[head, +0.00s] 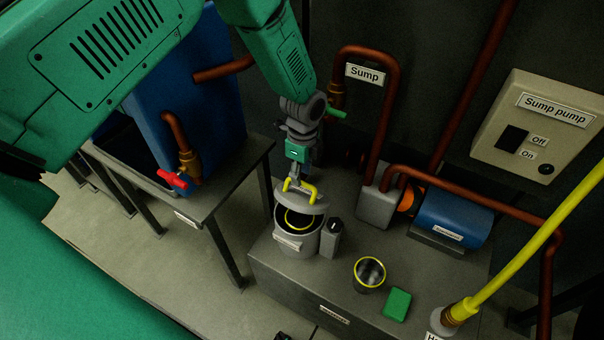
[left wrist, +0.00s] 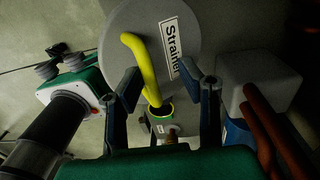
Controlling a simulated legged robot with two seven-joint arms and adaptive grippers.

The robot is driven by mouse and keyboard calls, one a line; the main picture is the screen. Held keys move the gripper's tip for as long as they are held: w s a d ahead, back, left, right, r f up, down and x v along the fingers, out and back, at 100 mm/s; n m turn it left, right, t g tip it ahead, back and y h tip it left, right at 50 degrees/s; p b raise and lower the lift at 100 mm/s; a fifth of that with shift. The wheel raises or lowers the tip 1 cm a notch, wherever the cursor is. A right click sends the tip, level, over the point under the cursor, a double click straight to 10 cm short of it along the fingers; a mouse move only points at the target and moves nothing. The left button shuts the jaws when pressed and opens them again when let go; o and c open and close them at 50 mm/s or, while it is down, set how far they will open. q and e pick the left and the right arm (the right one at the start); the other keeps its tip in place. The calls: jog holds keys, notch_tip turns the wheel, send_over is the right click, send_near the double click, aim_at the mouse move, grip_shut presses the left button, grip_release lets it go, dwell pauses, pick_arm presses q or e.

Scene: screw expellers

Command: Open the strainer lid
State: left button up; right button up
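The strainer (head: 297,243) is a grey pot on the bench. Its grey lid (head: 311,208) is raised and tilted at the back of the rim, so the dark inside and a yellow ring (head: 291,226) show. The lid has a yellow handle (head: 314,190). My left gripper (head: 296,180) is at the handle. In the left wrist view the lid (left wrist: 150,22) shows its "Strainer" label, and the yellow handle (left wrist: 141,62) lies toward the left finger. The fingers (left wrist: 160,78) are apart; contact with the handle cannot be told. My right gripper is not in view.
A yellow-rimmed cup (head: 369,275) and a green block (head: 397,304) stand on the bench (head: 290,285). A grey box (head: 331,238) is right beside the strainer. Copper pipes (head: 387,100) and a blue pump (head: 452,216) are behind. A blue tank (head: 215,95) stands at left.

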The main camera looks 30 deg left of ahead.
aim_at(302, 191)
pick_arm(q)
notch_tip(302, 191, up, 11)
jog(key=shift+w+r, duration=0.15)
jog(key=shift+w, duration=0.15)
dwell(0.4)
